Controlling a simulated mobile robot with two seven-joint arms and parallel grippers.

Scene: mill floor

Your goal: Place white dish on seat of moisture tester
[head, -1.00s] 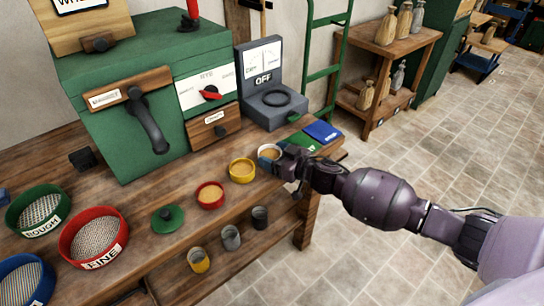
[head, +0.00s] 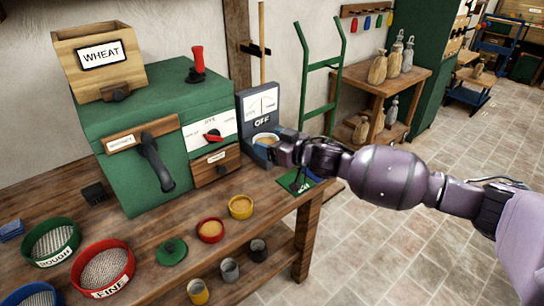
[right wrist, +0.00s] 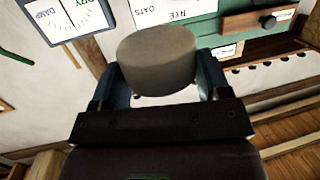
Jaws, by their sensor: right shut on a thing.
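The white dish (head: 265,138), with tan grain in it, is held in my right gripper (head: 282,148). In the right wrist view the dish (right wrist: 158,60) is a round grey shape between the two fingers, which are shut on it. The moisture tester (head: 258,104) is a blue-grey box with a white dial and an OFF label, at the back right of the bench. The dish is at the tester's low front part and hides the ring seat. I cannot tell whether it touches the seat. My left gripper is not in view.
A green mill (head: 150,110) stands left of the tester. A green card (head: 296,182) lies under my right arm. A green hand truck (head: 318,70) leans behind.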

